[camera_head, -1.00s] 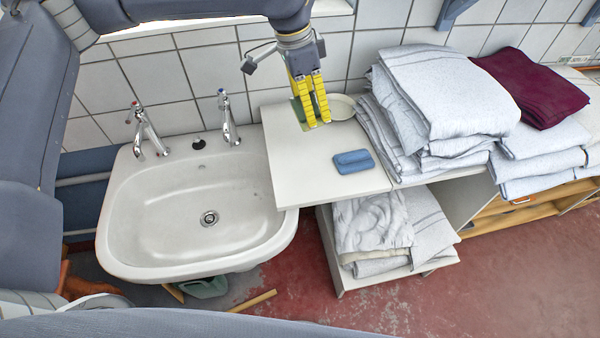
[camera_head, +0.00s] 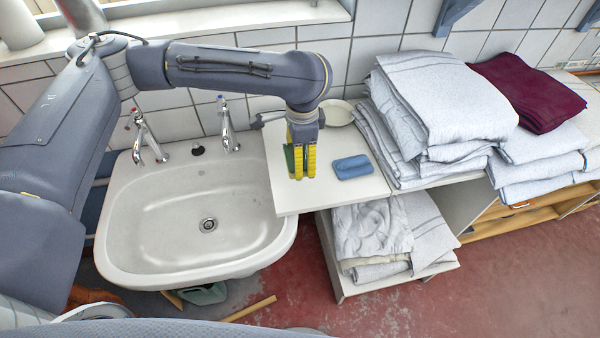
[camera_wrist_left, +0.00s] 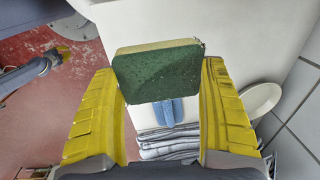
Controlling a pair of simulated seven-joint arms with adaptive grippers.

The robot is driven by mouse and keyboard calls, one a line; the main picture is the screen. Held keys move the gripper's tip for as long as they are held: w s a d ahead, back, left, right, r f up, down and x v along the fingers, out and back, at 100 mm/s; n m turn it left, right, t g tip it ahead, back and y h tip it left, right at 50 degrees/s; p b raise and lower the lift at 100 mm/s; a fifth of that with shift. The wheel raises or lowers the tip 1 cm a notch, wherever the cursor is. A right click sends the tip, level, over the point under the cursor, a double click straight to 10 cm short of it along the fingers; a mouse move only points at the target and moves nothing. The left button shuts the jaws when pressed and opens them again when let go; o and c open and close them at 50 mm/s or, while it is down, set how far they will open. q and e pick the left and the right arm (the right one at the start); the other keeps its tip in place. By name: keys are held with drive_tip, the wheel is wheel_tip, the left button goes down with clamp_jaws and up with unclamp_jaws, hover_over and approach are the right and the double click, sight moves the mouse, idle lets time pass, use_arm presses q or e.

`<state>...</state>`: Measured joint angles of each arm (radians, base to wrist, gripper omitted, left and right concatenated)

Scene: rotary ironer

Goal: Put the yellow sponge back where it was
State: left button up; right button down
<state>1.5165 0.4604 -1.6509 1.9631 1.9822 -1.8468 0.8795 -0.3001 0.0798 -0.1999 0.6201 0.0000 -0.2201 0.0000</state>
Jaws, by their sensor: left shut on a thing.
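My left gripper (camera_head: 301,166), with yellow fingers, points down over the front left part of the white shelf top. It is shut on the yellow sponge (camera_wrist_left: 155,68), which has a dark green scouring side and lies between the fingertips in the left wrist view. In the head view a green bit of the sponge (camera_head: 289,158) shows at the left of the fingers; the rest is hidden. I cannot tell whether it touches the shelf. A small yellow tip, seemingly my right gripper (camera_wrist_left: 65,51), shows over the floor; its fingers are too small to judge.
A blue sponge (camera_head: 353,166) lies right of the gripper on the white shelf top (camera_head: 340,192). A pale dish (camera_head: 338,112) stands behind. Folded towels (camera_head: 440,95) are piled to the right. The sink (camera_head: 150,220) with taps is to the left.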

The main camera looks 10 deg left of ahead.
sight(300, 181)
use_arm(q)
drive_tip(key=shift+f, duration=3.85)
drive_tip(key=o, duration=1.1)
drive_tip(key=shift+s+d+r, duration=0.1)
drive_tip(key=shift+s+r, duration=0.05)
drive_tip(key=shift+r, duration=1.85)
drive_tip(key=shift+s+d+r, duration=0.1)
drive_tip(key=shift+s+r, duration=0.1)
drive_tip(key=shift+r, duration=1.8)
drive_tip(key=shift+s+d+r, duration=0.1)
drive_tip(key=shift+s+r, duration=0.05)
drive_tip(key=shift+r, duration=1.85)
